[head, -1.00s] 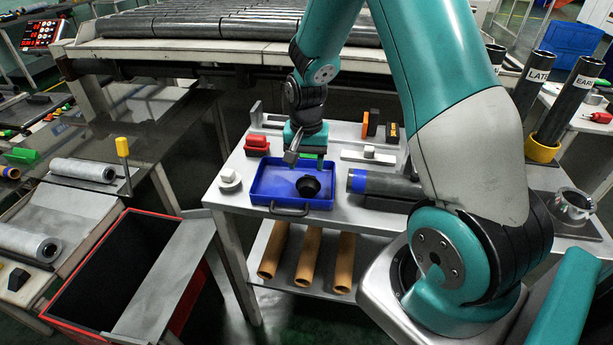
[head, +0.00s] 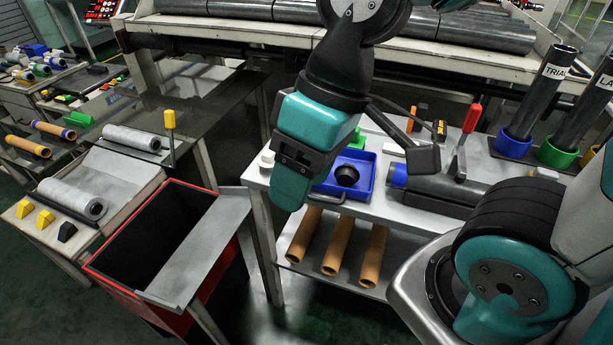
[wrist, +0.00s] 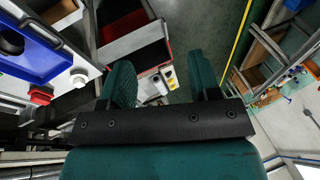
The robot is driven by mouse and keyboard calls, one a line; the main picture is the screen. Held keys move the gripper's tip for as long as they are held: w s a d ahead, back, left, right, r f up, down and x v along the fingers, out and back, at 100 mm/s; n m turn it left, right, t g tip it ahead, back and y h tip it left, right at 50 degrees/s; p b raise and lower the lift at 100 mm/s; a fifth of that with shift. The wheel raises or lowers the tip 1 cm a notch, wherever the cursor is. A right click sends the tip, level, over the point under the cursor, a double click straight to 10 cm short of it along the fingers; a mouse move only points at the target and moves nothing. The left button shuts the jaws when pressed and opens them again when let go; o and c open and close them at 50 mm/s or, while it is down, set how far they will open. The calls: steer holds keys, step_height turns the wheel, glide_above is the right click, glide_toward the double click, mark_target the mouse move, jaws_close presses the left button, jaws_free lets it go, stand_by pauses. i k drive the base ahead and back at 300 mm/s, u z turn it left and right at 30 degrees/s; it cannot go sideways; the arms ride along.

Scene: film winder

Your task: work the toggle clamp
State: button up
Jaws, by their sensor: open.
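An upright yellow handle (head: 170,120) stands on the left bench beside a grey roll (head: 132,137). An upright red handle (head: 471,118) on a metal bracket (head: 459,160) stands on the right table by a dark tube (head: 435,190). Either could be the toggle clamp's lever; I cannot tell which. My gripper (head: 292,180) hangs in front of the right table's left end, apart from both handles. In the wrist view its two teal fingers (wrist: 161,78) are spread with nothing between them. My wrist hides part of the table.
A red-rimmed dark bin (head: 160,235) with a grey flap stands between bench and table. A blue tray (head: 362,190) with a black ring (head: 346,175) is on the table. Orange tubes (head: 338,246) lie on its shelf. Labelled tubes (head: 540,95) stand at the right.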

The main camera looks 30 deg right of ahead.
mark_target(474, 111)
steer(key=z, duration=1.4)
steer(key=k, duration=0.5)
steer(key=z, duration=0.7)
steer(key=i, duration=0.75)
steer(key=u, duration=0.95)
